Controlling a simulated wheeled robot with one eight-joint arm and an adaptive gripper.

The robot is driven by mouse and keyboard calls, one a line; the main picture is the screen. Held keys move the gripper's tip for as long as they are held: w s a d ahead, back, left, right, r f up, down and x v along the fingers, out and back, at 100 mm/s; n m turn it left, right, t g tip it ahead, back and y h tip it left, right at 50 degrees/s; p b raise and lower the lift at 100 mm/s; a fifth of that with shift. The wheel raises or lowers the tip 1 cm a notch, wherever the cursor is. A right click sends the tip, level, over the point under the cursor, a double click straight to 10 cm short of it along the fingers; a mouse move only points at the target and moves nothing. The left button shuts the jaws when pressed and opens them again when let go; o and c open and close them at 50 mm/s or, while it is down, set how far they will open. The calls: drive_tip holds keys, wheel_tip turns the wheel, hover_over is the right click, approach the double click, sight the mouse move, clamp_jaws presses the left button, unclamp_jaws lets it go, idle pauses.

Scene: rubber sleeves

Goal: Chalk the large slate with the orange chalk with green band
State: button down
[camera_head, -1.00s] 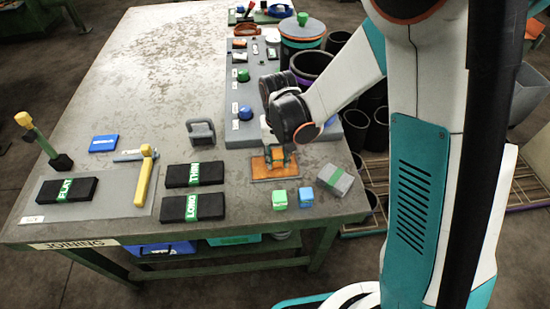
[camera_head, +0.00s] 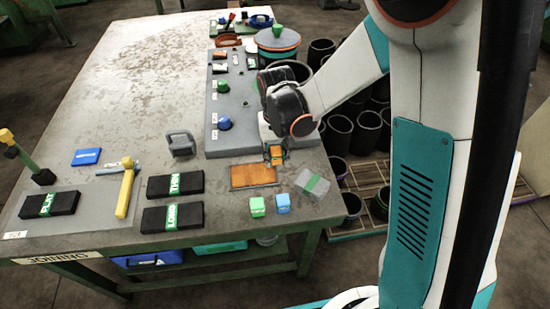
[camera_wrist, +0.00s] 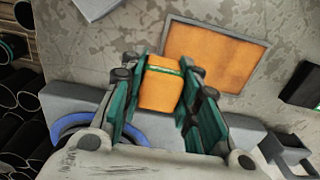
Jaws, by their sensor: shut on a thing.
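The orange chalk with green band (camera_wrist: 160,88) is between the fingers of my gripper (camera_wrist: 166,92) in the wrist view, with its band near the top of the picture. In the head view, my gripper (camera_head: 275,155) holds the chalk just off the slate's upper right corner. The slate (camera_head: 253,176) lies flat on the table with an orange face inside a thin dark frame. In the wrist view, the slate (camera_wrist: 215,55) is up and right of the chalk, its face evenly orange. I cannot tell the chalk's height above the table.
Black blocks marked THIN (camera_head: 160,187) and LONG (camera_head: 158,219) lie left of the slate. A grey raised board (camera_head: 233,140) lies behind.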

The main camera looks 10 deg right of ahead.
sight(276, 150)
drive_tip(key=shift+r+p, duration=1.3)
drive_tip(key=shift+r, duration=0.95)
